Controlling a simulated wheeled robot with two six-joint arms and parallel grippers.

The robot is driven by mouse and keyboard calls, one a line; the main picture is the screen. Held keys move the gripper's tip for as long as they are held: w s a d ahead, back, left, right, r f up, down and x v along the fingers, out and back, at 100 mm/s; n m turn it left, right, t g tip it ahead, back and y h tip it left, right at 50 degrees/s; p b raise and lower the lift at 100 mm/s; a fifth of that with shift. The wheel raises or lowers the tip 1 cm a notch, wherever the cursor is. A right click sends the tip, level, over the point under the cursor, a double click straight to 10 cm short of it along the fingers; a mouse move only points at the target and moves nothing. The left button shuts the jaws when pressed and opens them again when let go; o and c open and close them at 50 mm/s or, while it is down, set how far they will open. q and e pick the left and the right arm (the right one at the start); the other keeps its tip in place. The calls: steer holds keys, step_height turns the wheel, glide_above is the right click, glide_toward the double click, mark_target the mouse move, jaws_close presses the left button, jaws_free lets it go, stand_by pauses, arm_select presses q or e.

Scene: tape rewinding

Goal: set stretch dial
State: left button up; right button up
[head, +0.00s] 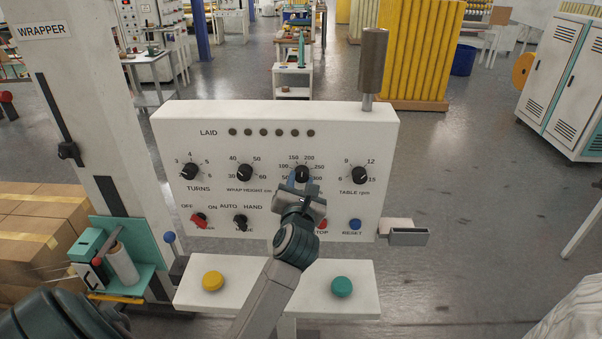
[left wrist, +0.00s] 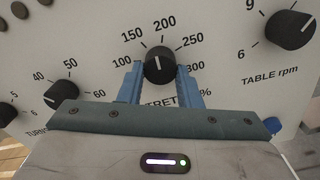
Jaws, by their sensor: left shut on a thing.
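The stretch dial (head: 302,173) is a black knob on the white wrapper panel (head: 170,125), third in the row of dials. In the left wrist view the stretch dial (left wrist: 159,62) has a scale from 100 to 300, and its white mark points up, between 150 and 200. My left gripper (head: 301,179) is shut on this dial, with a blue finger on each side of it. The gripper body hides part of the "STRETCH %" label. My right gripper is not in view.
Beside it are the wrap height dial (head: 244,173) and the table rpm dial (head: 360,174). Below are a red stop button (head: 322,224), a blue reset button (head: 355,225), and yellow (head: 213,281) and green (head: 342,287) buttons on a ledge.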

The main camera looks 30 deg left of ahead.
arm_select(q)
steer(key=shift+m, duration=1.6)
steer(key=shift+a+m, duration=0.1)
steer(key=shift+m, duration=0.2)
steer(key=o, duration=1)
steer(key=b+v, duration=0.3)
steer(key=v, duration=0.7)
steer(key=shift+s+d, duration=0.25)
